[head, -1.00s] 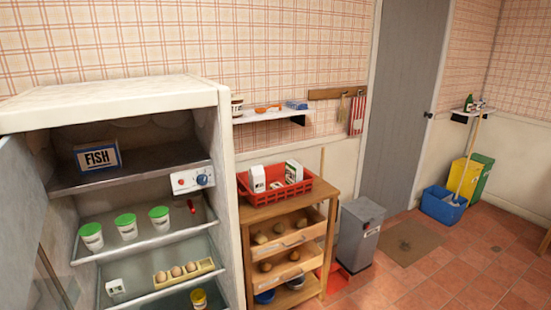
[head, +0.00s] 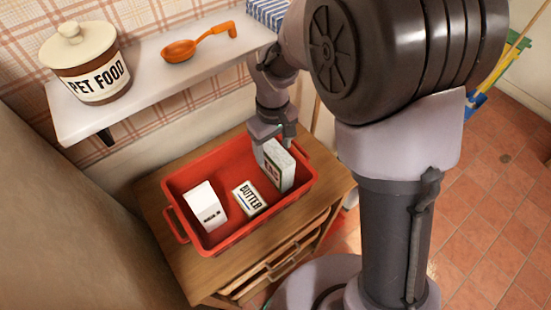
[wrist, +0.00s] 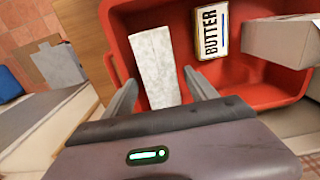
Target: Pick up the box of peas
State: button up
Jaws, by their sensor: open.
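A white box with some green on its front (head: 280,168) stands upright at the right end of the red crate (head: 186,233); its name is not readable, but it looks like the box of peas. My gripper (head: 272,138) is above its far end, pointing down. In the wrist view, my gripper (wrist: 160,82) is open, one finger on each side of the pale top of this box (wrist: 154,60). I cannot tell whether either finger touches it.
A butter pack (head: 249,198) lies in the crate beside a white carton (head: 205,206). The crate sits on a wooden drawer unit (head: 160,215). A shelf (head: 140,85) above holds a pet food jar (head: 87,62), an orange ladle (head: 190,45) and a striped box (head: 267,12).

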jog(key=shift+s+d+f, duration=0.25)
jog(key=shift+s+f, duration=0.35)
jog(key=shift+f, duration=0.2)
notch_tip(320, 180, down, 5)
jog(key=b, duration=0.3)
jog(key=shift+s+f, duration=0.1)
jog(key=shift+s, duration=0.05)
jog(key=shift+c, duration=0.5)
grip_shut()
